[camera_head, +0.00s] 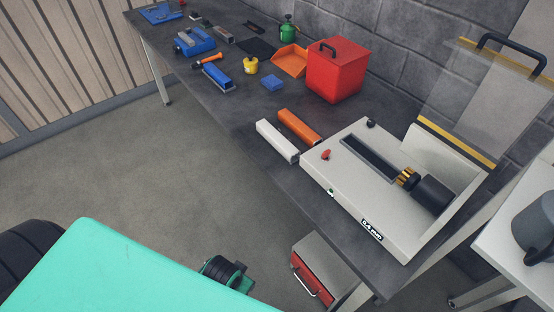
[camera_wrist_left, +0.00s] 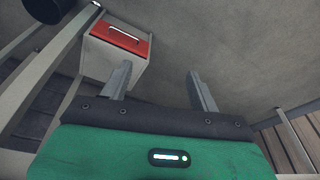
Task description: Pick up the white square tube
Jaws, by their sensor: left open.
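The white square tube (camera_head: 277,141) lies on the dark workbench (camera_head: 222,108) near its front edge, left of a white machine and beside an orange square tube (camera_head: 299,127). In the left wrist view, my left gripper (camera_wrist_left: 160,82) has its two fingers spread wide, with nothing between them. It is over the floor, away from the bench top, and the white tube does not show in that view. In the head view, a teal part of my body covers the lower left, and no gripper fingers can be made out. My right gripper is not seen.
A white machine (camera_head: 378,221) with a raised clear guard (camera_head: 468,95) stands right of the tubes. A red box (camera_head: 338,72), orange dustpan (camera_head: 291,61) and blue items lie further back. A drawer unit (camera_head: 322,268) stands below the bench; it also shows in the left wrist view (camera_wrist_left: 117,50).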

